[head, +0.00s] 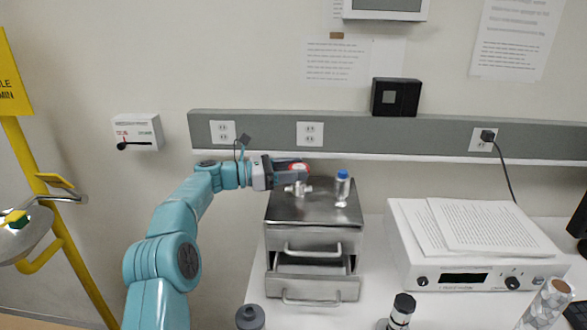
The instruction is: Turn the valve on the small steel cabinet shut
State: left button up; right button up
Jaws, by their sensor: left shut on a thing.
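The small steel cabinet (312,208) stands on the white bench, with two drawers and bar handles on its front. My left gripper (304,172) reaches in from the left over the cabinet top and is shut on this red part, which appears to be the valve's handle. The fingers partly hide it, so its angle cannot be told. My right gripper is out of view.
A blue-capped metal fitting (342,188) stands on the cabinet top, right of the valve. A white instrument (470,262) with papers is to the right. A dark-capped bottle (401,312) and a foil roll (547,304) are at the front. A yellow stand (62,240) is far left.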

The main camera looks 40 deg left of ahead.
pick_arm(q)
jog(key=o, duration=1.1)
jog(key=shift+f, duration=0.1)
jog(key=shift+c, duration=0.2)
jog(key=v, duration=1.6)
jog(key=shift+s+b, duration=0.15)
jog(key=shift+b, duration=0.3)
jog(key=shift+a, duration=0.15)
